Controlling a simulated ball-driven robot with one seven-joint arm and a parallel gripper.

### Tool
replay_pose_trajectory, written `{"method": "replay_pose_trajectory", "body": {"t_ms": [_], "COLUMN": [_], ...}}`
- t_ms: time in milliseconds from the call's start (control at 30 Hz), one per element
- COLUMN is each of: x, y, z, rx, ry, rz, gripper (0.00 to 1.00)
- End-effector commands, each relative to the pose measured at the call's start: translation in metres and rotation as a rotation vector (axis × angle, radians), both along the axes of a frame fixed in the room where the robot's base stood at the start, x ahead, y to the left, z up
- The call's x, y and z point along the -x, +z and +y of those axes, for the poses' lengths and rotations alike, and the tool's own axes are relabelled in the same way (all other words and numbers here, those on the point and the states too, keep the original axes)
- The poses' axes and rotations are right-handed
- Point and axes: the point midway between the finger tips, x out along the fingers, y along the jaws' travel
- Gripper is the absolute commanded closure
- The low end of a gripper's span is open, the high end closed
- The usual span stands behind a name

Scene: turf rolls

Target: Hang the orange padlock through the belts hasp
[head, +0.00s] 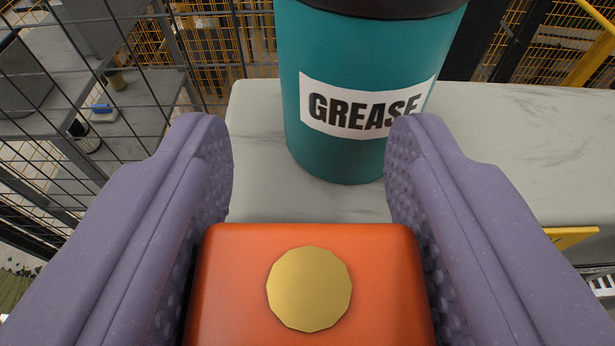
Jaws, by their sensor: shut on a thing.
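My gripper (309,150) has two purple, dimpled fingers that reach in from the lower left and lower right. It is shut on the orange padlock (235,285), whose body sits between the fingers at the bottom of the view. The padlock's face carries a gold round disc (309,289). Its shackle is not visible, and its lower part is cut off by the frame edge. No hasp can be made out in this view.
A teal drum labelled GREASE (365,155) stands on a pale marbled worktop (520,150) just beyond the fingertips. Black mesh fencing (30,135) and grey shelves (60,90) are at left. A yellow piece (570,237) shows at the right edge. The worktop right of the drum is clear.

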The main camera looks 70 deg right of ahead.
Motion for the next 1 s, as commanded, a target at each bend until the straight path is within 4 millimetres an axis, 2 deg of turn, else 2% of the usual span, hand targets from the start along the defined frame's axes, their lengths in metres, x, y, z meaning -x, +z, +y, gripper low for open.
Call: {"method": "replay_pose_trajectory", "body": {"t_ms": [433, 467, 567, 867, 1000], "x": [0.0, 0.0, 0.0, 0.0, 0.006], "y": [-0.012, -0.011, -0.01, -0.01, -0.004], "z": [0.0, 0.0, 0.0, 0.002, 0.017], "rx": [0.001, 0.001, 0.0, 0.0, 0.0], "ry": [0.0, 0.0, 0.0, 0.001, 0.003], "rz": [0.0, 0.0, 0.0, 0.0, 0.0], "gripper": [0.85, 0.45, 0.22, 0.22, 0.22]}}
